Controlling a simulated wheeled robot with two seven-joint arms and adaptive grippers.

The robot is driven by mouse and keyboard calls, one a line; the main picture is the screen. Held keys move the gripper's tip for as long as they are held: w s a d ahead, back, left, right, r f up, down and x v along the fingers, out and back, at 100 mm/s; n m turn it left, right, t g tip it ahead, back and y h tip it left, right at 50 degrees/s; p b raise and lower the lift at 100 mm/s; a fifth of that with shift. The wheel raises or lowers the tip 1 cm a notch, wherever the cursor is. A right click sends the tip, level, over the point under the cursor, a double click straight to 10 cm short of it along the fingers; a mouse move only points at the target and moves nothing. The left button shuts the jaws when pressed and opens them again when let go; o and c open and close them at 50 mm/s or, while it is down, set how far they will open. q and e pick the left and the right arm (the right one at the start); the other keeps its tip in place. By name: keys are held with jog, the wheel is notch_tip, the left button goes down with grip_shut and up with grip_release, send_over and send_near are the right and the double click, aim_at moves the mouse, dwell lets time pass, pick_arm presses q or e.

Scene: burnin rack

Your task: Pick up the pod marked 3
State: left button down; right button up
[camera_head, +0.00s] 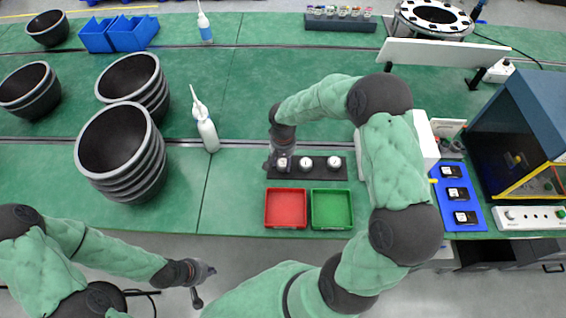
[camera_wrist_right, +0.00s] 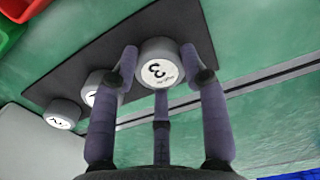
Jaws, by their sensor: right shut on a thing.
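The pod marked 3 (camera_wrist_right: 158,70) is a round white-topped puck at one end of a dark strip (camera_wrist_right: 75,58). In the head view this pod (camera_head: 283,164) is the leftmost on the strip (camera_head: 320,172). My right gripper (camera_wrist_right: 160,62) is shut on it, with fingers on both sides and one at the near side. In the head view the right gripper (camera_head: 277,161) comes down at the strip's left end. I cannot tell whether the pod is clear of the strip. My left gripper (camera_head: 206,286) is open and empty, in front of the table.
Two other white pods, a middle one (camera_head: 306,163) and a right one (camera_head: 334,162), sit on the strip. A red tray (camera_head: 286,225) and a green tray (camera_head: 332,225) lie in front. A blue board (camera_head: 462,215) with black modules is at right. Dark pots and bottles stand left.

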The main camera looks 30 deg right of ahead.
aim_at(284, 163)
jog(key=shift+r, duration=0.1)
jog(key=shift+r, duration=0.2)
jog(key=r, duration=0.1)
jog(key=r+p, duration=0.1)
jog(key=r, duration=0.1)
jog(key=shift+s+d+r, duration=0.1)
jog(key=shift+s+r, duration=0.05)
jog(key=shift+s, duration=0.05)
jog(key=s+d+r+p, duration=0.3)
jog(key=s+r, duration=0.6)
jog(key=s, duration=0.4)
jog(key=shift+d, duration=0.3)
